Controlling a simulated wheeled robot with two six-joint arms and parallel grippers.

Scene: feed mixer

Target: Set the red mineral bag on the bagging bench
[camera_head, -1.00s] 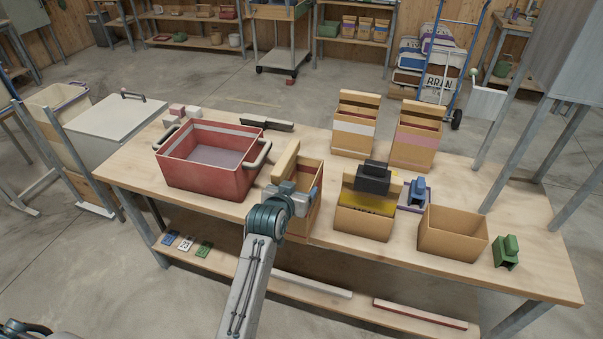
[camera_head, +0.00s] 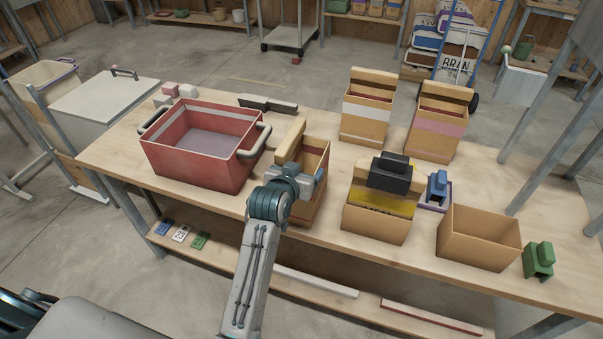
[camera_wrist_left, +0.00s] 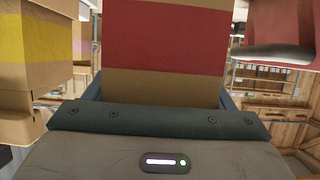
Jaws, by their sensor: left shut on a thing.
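The red mineral bag (camera_head: 312,203) is a brown paper bag with a folded tan top. It is at the front of the wooden bagging bench (camera_head: 115,160), just right of the red tub. My left gripper (camera_head: 306,172) is shut on it from the front. In the left wrist view the bag (camera_wrist_left: 165,35) fills the upper middle, with a broad red band between brown parts. Its base is partly hidden by my arm, so I cannot tell whether it touches the bench top. My right gripper is not in view.
A red tub (camera_head: 185,165) with grey handles stands left of the bag. A yellow-banded bag (camera_head: 375,222) and an open brown box (camera_head: 475,240) stand to the right. Two more bags (camera_head: 367,110) (camera_head: 436,135) stand at the back. Bare bench lies behind the held bag.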

